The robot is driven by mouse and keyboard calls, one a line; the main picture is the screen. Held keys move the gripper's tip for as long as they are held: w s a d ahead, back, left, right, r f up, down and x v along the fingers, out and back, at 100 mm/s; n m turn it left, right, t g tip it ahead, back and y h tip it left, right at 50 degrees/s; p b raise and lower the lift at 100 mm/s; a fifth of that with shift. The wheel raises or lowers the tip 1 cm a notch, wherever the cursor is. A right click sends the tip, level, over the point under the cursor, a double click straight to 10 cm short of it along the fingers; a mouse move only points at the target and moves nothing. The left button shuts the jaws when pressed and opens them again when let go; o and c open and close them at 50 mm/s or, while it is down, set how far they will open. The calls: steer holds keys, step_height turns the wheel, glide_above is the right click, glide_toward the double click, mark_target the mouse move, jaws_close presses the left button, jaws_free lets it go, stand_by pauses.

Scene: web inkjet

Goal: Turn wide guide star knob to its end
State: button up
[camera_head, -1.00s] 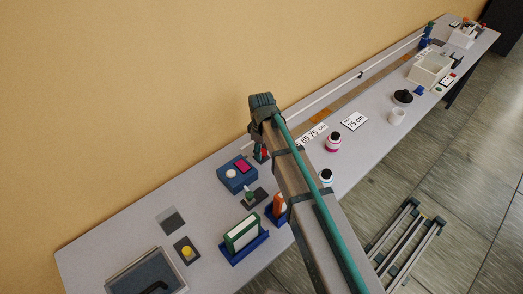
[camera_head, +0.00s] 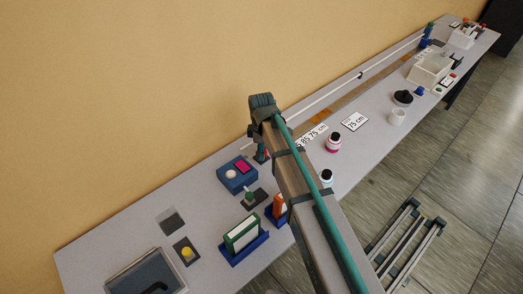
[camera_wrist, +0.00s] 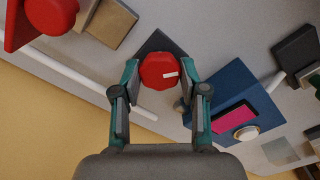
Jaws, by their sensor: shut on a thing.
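A red star knob (camera_wrist: 158,70) with a white mark on its top sits on a dark square base in the wrist view. My gripper (camera_wrist: 159,80) is shut on this knob, with one finger on its left side and one on its right. The white mark points to the right, toward the right finger. In the head view my arm covers most of this spot, and the grip cannot be made out there.
A second red knob (camera_wrist: 50,12) is at the wrist view's upper left. A blue box (camera_wrist: 235,100) with a pink screen stands close to my right finger; it also shows in the head view (camera_head: 230,184). A white rod (camera_wrist: 75,75) runs along the wall side.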

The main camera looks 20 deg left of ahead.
steer(key=o, duration=1.1)
steer(key=shift+o, duration=0.2)
steer(key=shift+r, duration=0.1)
step_height(320, 180, up, 12)
